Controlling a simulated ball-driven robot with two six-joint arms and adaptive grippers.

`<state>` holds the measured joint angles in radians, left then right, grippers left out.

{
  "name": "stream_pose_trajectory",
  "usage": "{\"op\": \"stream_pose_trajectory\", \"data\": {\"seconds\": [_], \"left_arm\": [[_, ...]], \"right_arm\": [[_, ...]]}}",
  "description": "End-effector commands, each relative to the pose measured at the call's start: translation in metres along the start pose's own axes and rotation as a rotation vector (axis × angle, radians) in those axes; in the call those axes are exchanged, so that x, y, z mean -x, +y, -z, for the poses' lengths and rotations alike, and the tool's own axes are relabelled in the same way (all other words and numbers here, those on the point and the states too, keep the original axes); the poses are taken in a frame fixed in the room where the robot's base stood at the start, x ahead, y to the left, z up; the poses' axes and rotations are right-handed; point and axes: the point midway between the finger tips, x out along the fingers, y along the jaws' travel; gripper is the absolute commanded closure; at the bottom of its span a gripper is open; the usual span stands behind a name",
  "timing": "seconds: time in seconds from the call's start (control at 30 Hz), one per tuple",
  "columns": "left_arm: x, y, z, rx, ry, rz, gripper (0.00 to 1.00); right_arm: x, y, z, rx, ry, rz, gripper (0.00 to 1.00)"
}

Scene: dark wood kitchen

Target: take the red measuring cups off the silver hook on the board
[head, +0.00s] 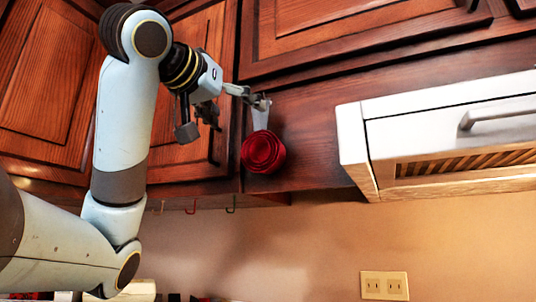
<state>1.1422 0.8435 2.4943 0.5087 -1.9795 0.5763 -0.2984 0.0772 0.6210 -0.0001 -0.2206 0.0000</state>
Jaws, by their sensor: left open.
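The red measuring cups (263,153) hang against the dark wooden board (315,140), with a pale handle (261,117) pointing up. The silver hook at the top of the handle is small and cannot be clearly told apart from my fingertip there. My left gripper (222,115) is open, just left of the handle. One finger reaches right to the handle's top; the other, with a dark pad, hangs lower to the left. Whether the finger touches the handle or only overlaps it in the view is unclear. My right gripper is out of view.
A white range hood (440,135) with a bar handle juts out at the right. Wooden cabinet doors (345,35) surround the board. Small coloured hooks, one red (191,207) and one green (231,206), hang under the cabinet. A wall outlet (384,285) is low right.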

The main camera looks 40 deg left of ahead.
Motion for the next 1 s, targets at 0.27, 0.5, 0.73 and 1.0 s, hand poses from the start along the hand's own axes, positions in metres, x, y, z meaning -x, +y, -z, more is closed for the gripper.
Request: {"op": "stream_pose_trajectory", "data": {"seconds": [0.27,0.5,0.73,1.0], "left_arm": [[-0.042,0.001,0.001,0.0,-0.004,0.002,0.19],[-0.07,0.004,0.002,0.0,-0.007,0.001,0.19],[-0.097,0.005,0.001,0.0,-0.002,0.002,0.19],[-0.099,0.005,0.0,-0.001,-0.001,0.002,0.23]], "right_arm": [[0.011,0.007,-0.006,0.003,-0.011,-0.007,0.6],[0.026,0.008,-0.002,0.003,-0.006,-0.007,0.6],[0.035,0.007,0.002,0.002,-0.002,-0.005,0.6],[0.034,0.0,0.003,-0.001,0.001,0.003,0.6]]}}
